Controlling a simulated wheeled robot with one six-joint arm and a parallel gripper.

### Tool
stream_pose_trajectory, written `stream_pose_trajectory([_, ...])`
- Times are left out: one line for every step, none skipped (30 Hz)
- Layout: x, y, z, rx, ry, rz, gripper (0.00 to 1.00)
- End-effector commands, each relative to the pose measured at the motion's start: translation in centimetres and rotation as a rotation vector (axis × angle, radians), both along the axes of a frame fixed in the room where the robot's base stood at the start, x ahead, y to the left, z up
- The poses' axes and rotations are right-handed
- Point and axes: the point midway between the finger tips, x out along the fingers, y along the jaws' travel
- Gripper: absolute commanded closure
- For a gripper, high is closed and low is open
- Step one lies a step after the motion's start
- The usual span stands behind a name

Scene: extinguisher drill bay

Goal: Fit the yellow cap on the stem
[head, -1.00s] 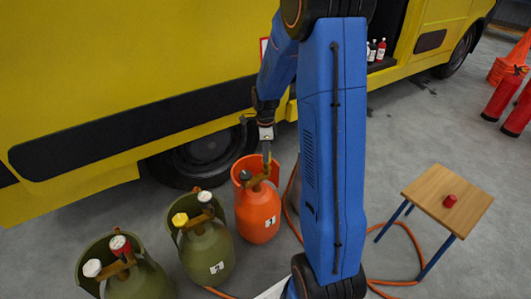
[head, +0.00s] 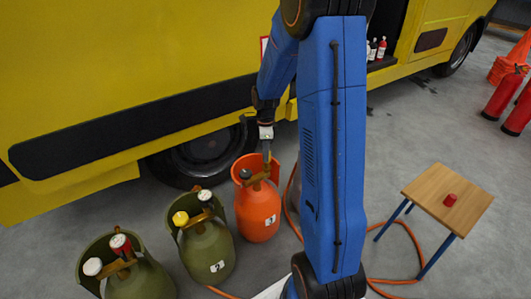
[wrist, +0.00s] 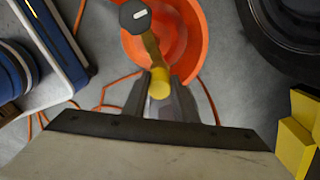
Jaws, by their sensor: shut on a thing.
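An orange gas cylinder (head: 258,214) stands beside the yellow truck, with a brass valve (wrist: 152,45) and a dark handwheel (wrist: 135,15) inside its collar. My gripper (head: 267,152) points down over the right side of this valve. In the wrist view my gripper (wrist: 160,95) is shut on the yellow cap (wrist: 160,84), which lies between the fingertips. The cap lines up with the near end of the brass valve arm. I cannot tell whether it touches the stem or sits on it; the stem itself is hidden.
A small wooden table (head: 425,190) holds a red cap (head: 450,200). An orange hose runs over the floor. The truck (head: 120,80) stands close behind.

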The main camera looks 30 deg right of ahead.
Motion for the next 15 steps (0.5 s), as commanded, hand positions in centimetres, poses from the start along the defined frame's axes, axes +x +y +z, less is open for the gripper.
stream_pose_trajectory([0.0,0.0,0.0,0.0,0.0,0.0,0.98])
stream_pose_trajectory([0.0,0.0,0.0,0.0,0.0,0.0,0.98])
stream_pose_trajectory([0.0,0.0,-0.01,0.0,0.0,0.0,0.98])
stream_pose_trajectory([0.0,0.0,-0.03,0.0,0.0,0.0,0.98])
stream_pose_trajectory([-0.01,0.0,-0.06,0.0,0.0,0.0,0.98])
stream_pose_trajectory([-0.01,0.0,-0.11,0.0,0.0,0.0,0.98])
stream_pose_trajectory([-0.01,0.0,-0.16,0.0,0.001,0.0,0.98])
stream_pose_trajectory([-0.02,0.01,-0.22,0.0,0.001,0.0,0.98])
stream_pose_trajectory([-0.02,0.01,-0.3,0.0,0.001,0.0,0.98])
stream_pose_trajectory([-0.02,0.0,-0.37,0.0,0.001,0.0,0.98])
stream_pose_trajectory([-0.03,0.01,-0.45,0.0,0.001,0.0,0.98])
stream_pose_trajectory([-0.03,0.01,-0.54,0.0,0.001,0.0,0.98])
stream_pose_trajectory([-0.03,0.01,-0.61,0.0,0.001,0.0,0.98])
stream_pose_trajectory([-0.03,0.01,-0.68,0.0,0.001,0.0,0.98])
stream_pose_trajectory([-0.02,0.0,-0.78,0.0,0.001,0.0,0.98])
